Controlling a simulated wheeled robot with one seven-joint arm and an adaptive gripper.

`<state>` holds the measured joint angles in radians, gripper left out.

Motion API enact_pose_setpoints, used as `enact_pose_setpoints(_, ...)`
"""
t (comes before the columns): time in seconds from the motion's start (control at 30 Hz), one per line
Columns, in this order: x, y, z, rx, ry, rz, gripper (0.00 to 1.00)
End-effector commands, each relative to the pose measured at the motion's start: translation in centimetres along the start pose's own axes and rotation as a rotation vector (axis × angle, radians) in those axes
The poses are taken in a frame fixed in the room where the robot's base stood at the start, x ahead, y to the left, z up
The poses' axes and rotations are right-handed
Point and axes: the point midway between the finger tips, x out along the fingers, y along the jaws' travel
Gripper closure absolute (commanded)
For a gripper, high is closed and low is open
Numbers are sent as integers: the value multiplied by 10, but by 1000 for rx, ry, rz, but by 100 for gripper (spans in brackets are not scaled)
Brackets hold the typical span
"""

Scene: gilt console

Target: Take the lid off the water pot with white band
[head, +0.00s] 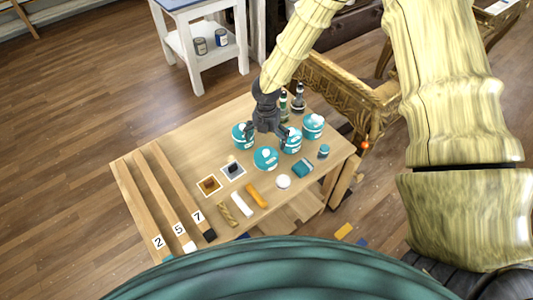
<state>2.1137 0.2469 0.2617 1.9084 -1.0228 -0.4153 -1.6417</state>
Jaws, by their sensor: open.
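Several teal pots with lids stand at the back right of the wooden table. One pot (242,138) is left of my gripper, one pot (265,160) is in front of it, one pot (292,146) is to its right, and another pot (313,130) is farther right. Whitish marks show on several of them; which one carries the white band is too small to tell. My gripper (267,136) is open, pointing down among the pots with its fingers spread. I see nothing held. Its fingers partly hide the left and right pots; contact cannot be told.
Dark bottles (298,104) stand behind the pots. A small teal jar (323,151), a teal block (303,168) and a white round piece (283,182) lie in front. Numbered strips (147,200) lie at the table's left (215,135). A gilt carved piece (345,90) stands behind.

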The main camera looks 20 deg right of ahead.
Motion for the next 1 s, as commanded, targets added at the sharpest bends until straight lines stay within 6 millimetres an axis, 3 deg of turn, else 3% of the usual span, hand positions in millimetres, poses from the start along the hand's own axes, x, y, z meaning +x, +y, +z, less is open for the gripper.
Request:
enact_pose_setpoints(0.47,29,-2,-2,3,1,0,0)
enact_pose_setpoints(0.8,62,-3,-3,4,0,0,0)
enact_pose_setpoints(1.0,70,-2,-2,4,0,2,0)
